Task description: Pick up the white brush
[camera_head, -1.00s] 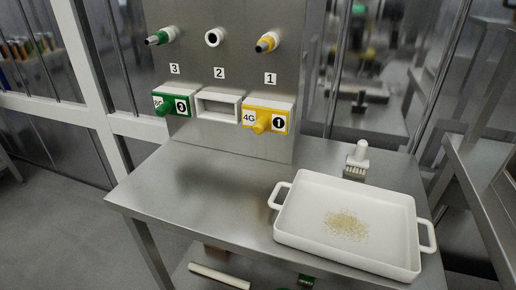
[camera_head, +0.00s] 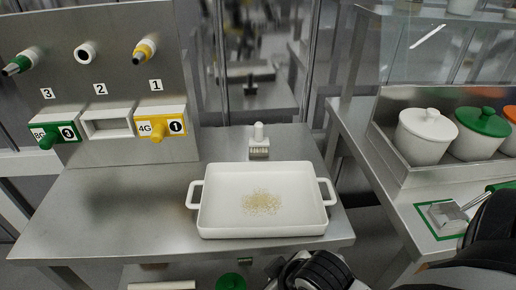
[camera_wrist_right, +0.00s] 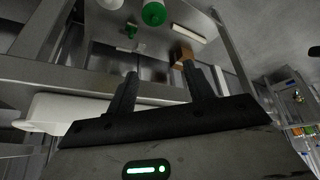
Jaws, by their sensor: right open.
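The white brush (camera_head: 259,142) stands upright with its handle up on the steel table, just behind the white tray (camera_head: 209,218). My right arm shows at the lower right of the head view, with a black part of it low in front of the table. My right gripper (camera_wrist_right: 160,70) is open and empty in the right wrist view, its two dark fingers apart. It is in front of the table, with the tray on the far side from the brush. The brush is not in the wrist view. My left gripper is not in view.
The tray holds pale crumbs. A steel panel with numbered holders (camera_head: 108,122) stands at the back left. White (camera_head: 424,134) and green-lidded pots (camera_head: 483,130) stand on the right counter. The lower shelf holds a green item (camera_wrist_right: 153,13) and a white tube (camera_wrist_right: 190,33). The table's left part is clear.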

